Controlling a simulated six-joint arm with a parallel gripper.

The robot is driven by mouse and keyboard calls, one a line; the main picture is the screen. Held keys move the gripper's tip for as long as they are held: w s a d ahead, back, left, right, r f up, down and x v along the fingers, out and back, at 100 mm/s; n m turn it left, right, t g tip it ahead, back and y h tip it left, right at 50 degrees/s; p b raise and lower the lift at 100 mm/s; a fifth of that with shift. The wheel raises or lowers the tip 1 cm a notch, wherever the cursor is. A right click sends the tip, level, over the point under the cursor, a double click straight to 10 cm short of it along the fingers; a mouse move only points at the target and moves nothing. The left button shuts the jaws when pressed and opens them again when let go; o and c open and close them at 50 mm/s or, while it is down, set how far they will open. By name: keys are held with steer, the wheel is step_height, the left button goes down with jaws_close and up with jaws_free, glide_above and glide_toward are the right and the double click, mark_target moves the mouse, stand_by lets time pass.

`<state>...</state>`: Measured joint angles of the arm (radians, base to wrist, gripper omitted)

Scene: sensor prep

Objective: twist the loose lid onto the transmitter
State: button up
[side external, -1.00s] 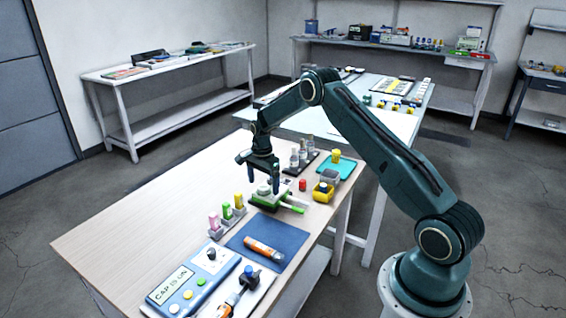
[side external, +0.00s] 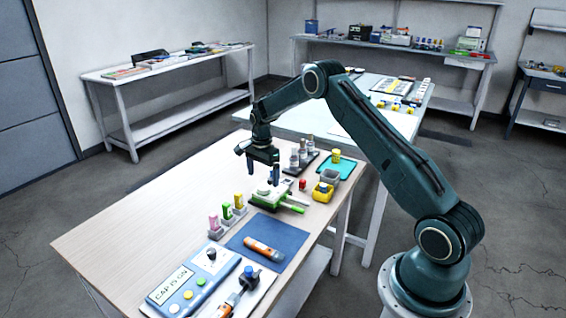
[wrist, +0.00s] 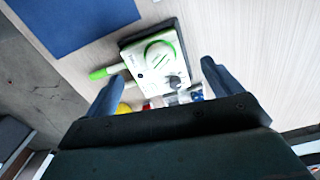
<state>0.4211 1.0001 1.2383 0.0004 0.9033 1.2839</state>
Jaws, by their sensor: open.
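A white and green device (side external: 270,201), which looks like the transmitter, sits on the wooden table in a dark holder, with a green-ended handle to one side. In the wrist view, its white body (wrist: 143,66) carries a round white lid with a green rim (wrist: 159,53). I cannot tell how tightly the lid sits. A small dark knob (wrist: 176,82) is beside the lid. My gripper (side external: 262,175) is open and empty, pointing down above the device. In the wrist view, the fingers of my gripper (wrist: 163,70) stand apart on either side of it.
A blue mat (side external: 284,233) holds an orange and white tube (side external: 263,249). Racks of coloured vials (side external: 213,235) and grey-topped bottles (side external: 301,166) flank the device. The table's left side is clear.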

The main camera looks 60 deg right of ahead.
mark_target(263, 187)
steer(key=shift+r, duration=1.4)
steer(key=shift+r, duration=0.1)
steer(key=shift+a+r, duration=0.15)
steer(key=shift+r, duration=0.1)
steer(key=s+a+r+n+t, duration=0.1)
steer(key=s+a+r+n, duration=0.5)
steer(key=r, duration=0.6)
steer(key=s+a+r+n+t, duration=0.2)
steer(key=s+a+r+n, duration=0.2)
steer(key=s+a+r, duration=0.45)
steer(key=s+a+r+n+t, duration=0.1)
steer(key=s+a+n, duration=0.3)
steer(key=s, duration=0.6)
steer(key=s+a+r+n+t, duration=0.1)
steer(key=s+a+r+n, duration=0.2)
steer(key=s, duration=0.8)
steer(key=a+n, duration=0.2)
steer(key=shift+s+a+n+t, duration=0.15)
steer(key=shift+s+n+t, duration=0.05)
steer(key=shift+n+t, duration=0.1)
steer(key=shift+r, duration=0.1)
